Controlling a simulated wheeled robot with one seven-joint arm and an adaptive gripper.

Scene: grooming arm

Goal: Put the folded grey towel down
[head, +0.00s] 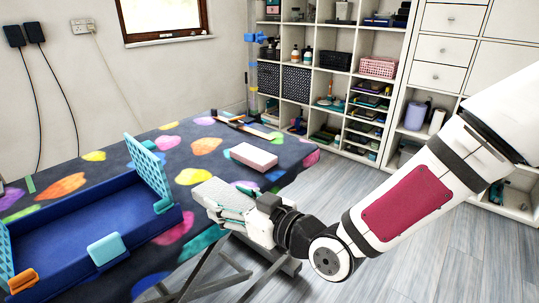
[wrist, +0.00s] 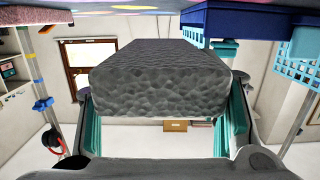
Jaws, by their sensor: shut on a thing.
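The folded grey towel (head: 217,193) is a thick, textured grey block. It fills the middle of the wrist view (wrist: 160,80). My gripper (head: 237,203) is shut on it, with a teal finger pad on each side in the wrist view (wrist: 163,120). In the head view the towel appears at the near right edge of the table with the dark, spotted cover (head: 205,152). I cannot tell whether it touches the table. The gripper hides part of the towel in the head view.
A blue tub (head: 75,240) with light-blue lattice ends stands on the left of the table. A pale pink block (head: 254,156) lies behind the towel, and brushes or combs (head: 240,125) lie farther back. Shelves (head: 345,60) line the back wall. Open floor (head: 440,240) lies to the right.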

